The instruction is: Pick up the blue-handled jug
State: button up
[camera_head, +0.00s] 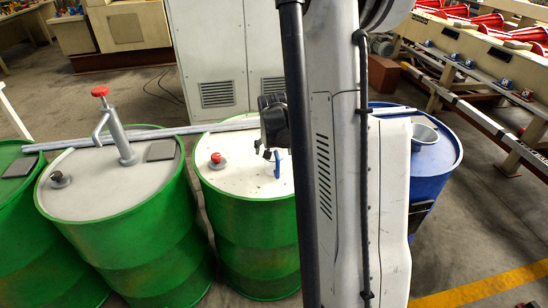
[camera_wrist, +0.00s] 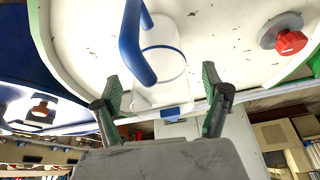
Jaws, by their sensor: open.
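The blue-handled jug stands on the white top of a green drum (camera_head: 230,172). In the head view only its blue handle (camera_head: 277,163) shows clearly, close to my arm. In the wrist view the blue handle (camera_wrist: 135,45) is large at the upper left, and the clear jug body (camera_wrist: 167,66) lies behind it. My gripper (camera_wrist: 160,78) is open, with one finger on each side of the jug's lower part in the picture. Nothing is held. In the head view my gripper (camera_head: 267,153) is just above the drum top, beside the handle. Contact cannot be told.
A red cap (camera_head: 216,158) sits on the same drum top. Another green drum with a red-knobbed hand pump (camera_head: 118,138) stands to the left. A blue drum (camera_head: 440,150) with a metal funnel (camera_head: 424,133) stands right. A grey cabinet (camera_head: 222,60) is behind.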

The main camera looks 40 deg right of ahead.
jog(key=shift+w+d+f, duration=0.15)
jog(key=shift+d+f, duration=0.05)
jog(key=shift+f, duration=0.5)
jog(key=c, duration=1.3)
